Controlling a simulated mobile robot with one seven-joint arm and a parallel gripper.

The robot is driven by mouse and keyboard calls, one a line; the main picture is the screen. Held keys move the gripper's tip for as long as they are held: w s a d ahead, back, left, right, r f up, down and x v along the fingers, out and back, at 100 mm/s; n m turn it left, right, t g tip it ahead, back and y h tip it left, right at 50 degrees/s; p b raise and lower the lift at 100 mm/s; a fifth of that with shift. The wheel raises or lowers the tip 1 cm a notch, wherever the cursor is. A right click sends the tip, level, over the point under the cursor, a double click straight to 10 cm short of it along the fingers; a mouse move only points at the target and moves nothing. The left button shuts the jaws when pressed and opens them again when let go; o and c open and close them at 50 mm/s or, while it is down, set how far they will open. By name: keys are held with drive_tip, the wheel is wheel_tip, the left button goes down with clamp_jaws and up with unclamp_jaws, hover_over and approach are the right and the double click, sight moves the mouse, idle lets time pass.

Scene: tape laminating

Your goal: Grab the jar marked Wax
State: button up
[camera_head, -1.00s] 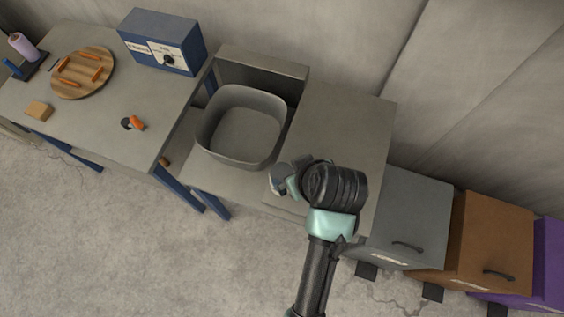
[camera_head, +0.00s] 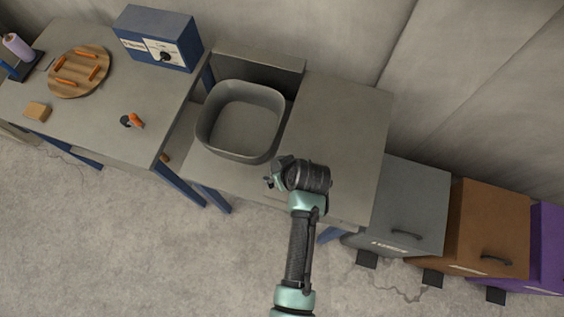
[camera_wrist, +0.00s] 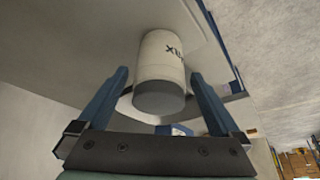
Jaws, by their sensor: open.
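A pale cylindrical jar (camera_wrist: 165,55) with a grey lid-like end shows in the wrist view. Dark letters at its right edge are partly cut off and turned over; an X is readable, which fits Wax. My gripper (camera_wrist: 160,76) is open, with one blue finger on each side of the jar. I cannot tell whether the fingers touch it. In the head view my gripper (camera_head: 270,182) is at the front edge of the grey table, just right of the basin. The jar cannot be made out there.
A grey basin (camera_head: 204,133) sits left of my gripper. The grey tabletop (camera_head: 340,130) to its right is clear. A left table (camera_head: 100,125) holds a round wooden board (camera_head: 52,82), a blue box (camera_head: 150,25) and small items. Grey, brown and purple cabinets stand at right.

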drive_tip(key=shift+x, duration=1.05)
drive_tip(key=shift+c, duration=0.3)
clamp_jaws()
